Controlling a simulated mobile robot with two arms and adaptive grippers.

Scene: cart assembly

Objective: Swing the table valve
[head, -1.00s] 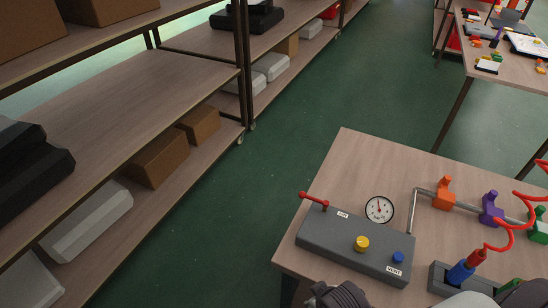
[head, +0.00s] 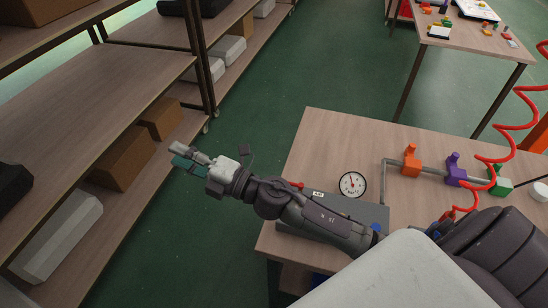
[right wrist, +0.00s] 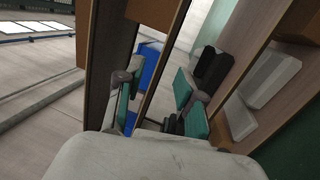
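The grey control box (head: 372,213) sits on the near table; my right arm lies across and hides most of it. The tip of its red lever (head: 297,184) shows just above my arm. A pipe on the table carries an orange valve (head: 411,161), a purple valve (head: 455,170) and a green valve (head: 499,182). My right gripper (head: 182,157) reaches left past the table's edge, over the floor beside the shelf. Its green-padded fingers stand apart and empty in the right wrist view (right wrist: 158,98). My left gripper is not in view.
A round gauge (head: 352,185) stands behind the box. Red coiled hoses hang at the right. Shelving (head: 120,85) with cartons and bins runs along the left. Another table (head: 470,50) with small parts stands at the back. Green floor is clear between them.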

